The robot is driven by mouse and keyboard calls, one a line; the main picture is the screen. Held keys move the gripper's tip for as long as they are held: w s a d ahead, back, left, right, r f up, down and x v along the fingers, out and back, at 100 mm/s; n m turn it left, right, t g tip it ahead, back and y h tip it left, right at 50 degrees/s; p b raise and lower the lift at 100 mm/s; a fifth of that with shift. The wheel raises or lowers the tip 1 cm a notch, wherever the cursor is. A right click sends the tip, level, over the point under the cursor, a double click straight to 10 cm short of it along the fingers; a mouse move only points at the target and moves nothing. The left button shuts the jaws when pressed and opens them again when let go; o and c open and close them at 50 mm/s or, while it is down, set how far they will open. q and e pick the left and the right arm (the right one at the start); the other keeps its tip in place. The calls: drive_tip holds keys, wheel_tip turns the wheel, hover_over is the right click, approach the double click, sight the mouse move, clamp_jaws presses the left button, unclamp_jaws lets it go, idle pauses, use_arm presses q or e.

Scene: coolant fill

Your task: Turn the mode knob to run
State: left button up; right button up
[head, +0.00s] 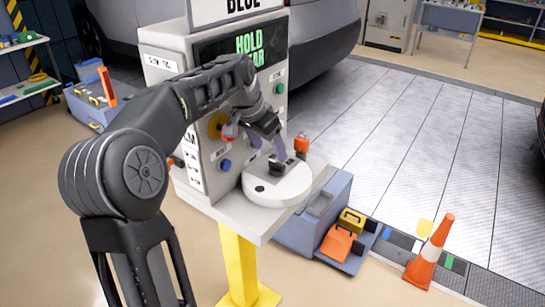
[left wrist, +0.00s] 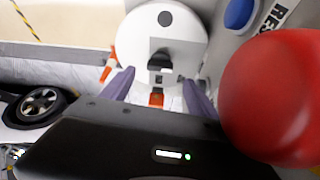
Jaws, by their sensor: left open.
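A black knob-like piece (head: 275,168) stands on a white round disc (head: 262,190) on the machine's shelf. I cannot read whether it is the mode knob. My left gripper (head: 268,144) is open, its purple fingers above the disc's far side, close to the black piece but apart from it. In the left wrist view, the fingers (left wrist: 159,92) spread to either side below the black piece (left wrist: 160,63), and the disc (left wrist: 165,22) fills the top. Nothing is between the fingers. No run mark is readable. My right gripper is not in view.
A red button (left wrist: 275,95) looms close beside my left gripper. A blue button (head: 225,164) and a green button (head: 279,88) sit on the machine's front. An orange item (head: 302,143) stands behind the disc. An orange cone (head: 430,254) stands on the floor.

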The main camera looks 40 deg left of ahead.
use_arm(q)
drive_tip(key=shift+s+r, duration=0.3)
drive_tip(key=shift+r, duration=0.35)
drive_tip(key=shift+r, duration=0.1)
